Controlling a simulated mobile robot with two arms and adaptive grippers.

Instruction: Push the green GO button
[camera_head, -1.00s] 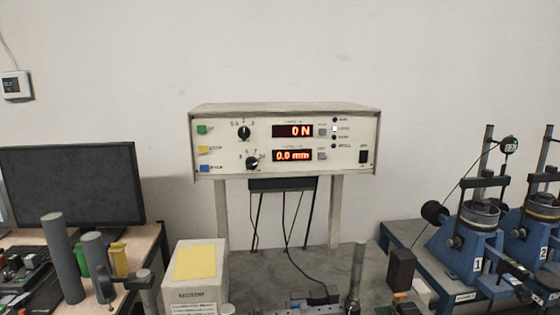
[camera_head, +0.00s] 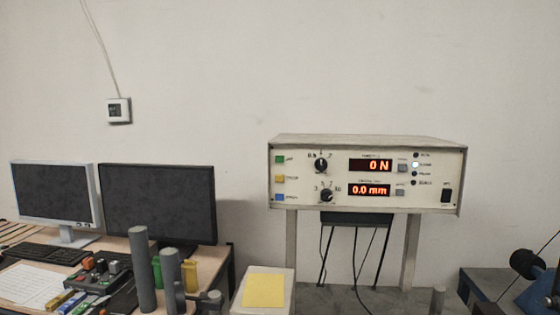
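The green button (camera_head: 280,159) is a small square at the upper left of the front panel of a cream control box (camera_head: 340,205). A yellow button (camera_head: 280,178) and a blue button (camera_head: 279,197) sit below it in the same column. The small label beside the green button is too blurred to read surely. The box has two black knobs and two red displays, reading 0 N and 0.0 mm. One indicator lamp (camera_head: 415,165) at the right is lit white. Neither of my grippers is in view.
Two dark monitors (camera_head: 160,200), a keyboard (camera_head: 45,253) and grey cylinders (camera_head: 143,270) stand on the desk at left. A pale box with a yellow note (camera_head: 264,290) is below the control box. Blue equipment (camera_head: 480,285) is at lower right.

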